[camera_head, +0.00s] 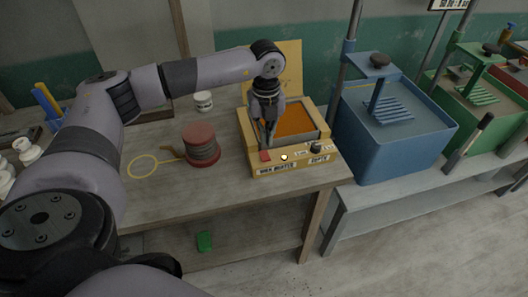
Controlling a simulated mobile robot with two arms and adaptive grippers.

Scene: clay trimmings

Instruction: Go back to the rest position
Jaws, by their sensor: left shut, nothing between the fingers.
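My left gripper (267,143) points down at the front of a yellow box (252,155) on the wooden table. Its fingers are together with nothing between them. The fingertips are just above or at a red block or button on the box's front ledge (265,156); I cannot tell whether they touch it. The box has an orange inside, a raised lid behind, a small light knob, a black knob (316,148) and labels on its front. My left arm reaches in from the left across the table. My right gripper does not show.
A red round stack (201,145) stands left of the box, beside a yellow ring (142,166). A white jar (204,101) is behind. A blue bin (390,130) and a green bin (485,110) stand on the bench at right. A green object (204,241) lies below the table.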

